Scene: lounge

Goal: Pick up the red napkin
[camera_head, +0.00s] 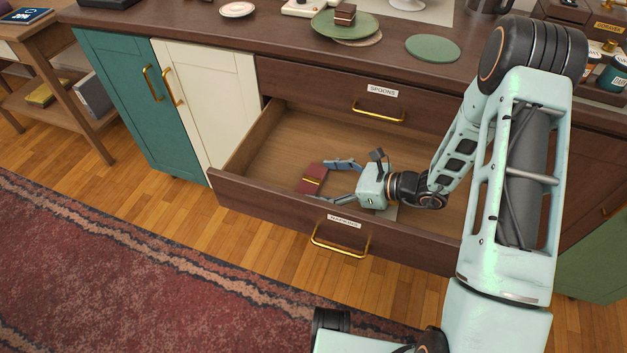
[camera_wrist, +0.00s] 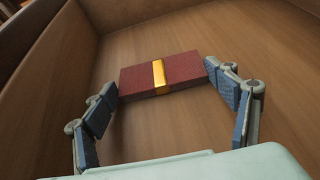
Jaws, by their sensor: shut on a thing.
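The red napkin (camera_head: 309,174) is a folded dark red block with a gold band around its middle. It is in the left part of the open lower drawer (camera_head: 290,135). My gripper (camera_head: 325,180) reaches into the drawer from the right, with one finger at each end of the napkin. In the wrist view, the napkin (camera_wrist: 136,80) spans between the fingertips, and my gripper (camera_wrist: 161,80) is shut on it. I cannot tell whether the napkin is touching the drawer floor.
The drawer front (camera_head: 285,213) and side walls surround my gripper. The closed spoons drawer (camera_head: 320,85) is above. The countertop holds a green plate (camera_head: 335,24) with a brown block and a green round mat (camera_head: 432,47).

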